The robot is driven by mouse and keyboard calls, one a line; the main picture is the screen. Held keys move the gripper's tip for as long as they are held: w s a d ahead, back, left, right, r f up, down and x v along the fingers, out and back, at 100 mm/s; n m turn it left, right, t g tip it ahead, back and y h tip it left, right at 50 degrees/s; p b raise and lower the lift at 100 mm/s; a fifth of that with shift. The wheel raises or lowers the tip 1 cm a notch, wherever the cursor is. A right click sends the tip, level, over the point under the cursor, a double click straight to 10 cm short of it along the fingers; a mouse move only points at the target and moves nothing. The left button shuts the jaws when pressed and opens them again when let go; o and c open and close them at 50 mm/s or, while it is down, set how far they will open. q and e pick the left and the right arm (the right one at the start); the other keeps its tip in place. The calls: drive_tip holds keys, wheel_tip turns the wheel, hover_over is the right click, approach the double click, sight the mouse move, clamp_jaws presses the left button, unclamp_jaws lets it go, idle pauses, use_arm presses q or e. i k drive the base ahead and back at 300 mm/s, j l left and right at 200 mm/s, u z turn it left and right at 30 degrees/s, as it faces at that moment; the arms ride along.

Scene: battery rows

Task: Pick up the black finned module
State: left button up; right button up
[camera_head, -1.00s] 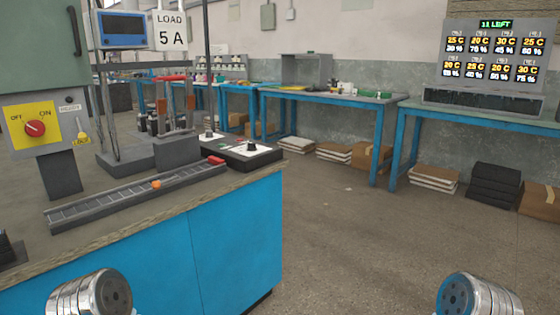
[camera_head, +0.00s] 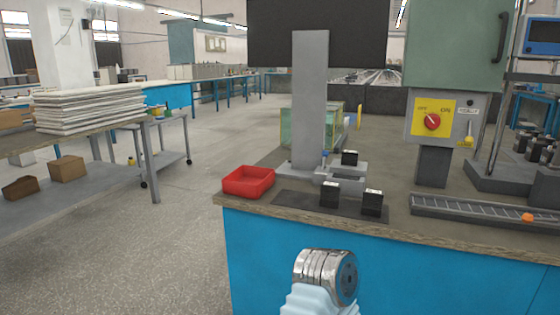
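Part of my own arm shows at the bottom centre, in front of the bench. Neither gripper is in view.
A red tray (camera_head: 248,181) sits at the bench's left corner, beside a grey upright post (camera_head: 310,105). Open floor (camera_head: 165,245) lies left of the bench.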

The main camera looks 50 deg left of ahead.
sight(349, 158)
drive_tip(key=u, duration=1.2)
drive_tip(key=j+z, duration=0.2)
drive_tip(key=z, duration=0.2)
drive_tip(key=k, duration=0.05)
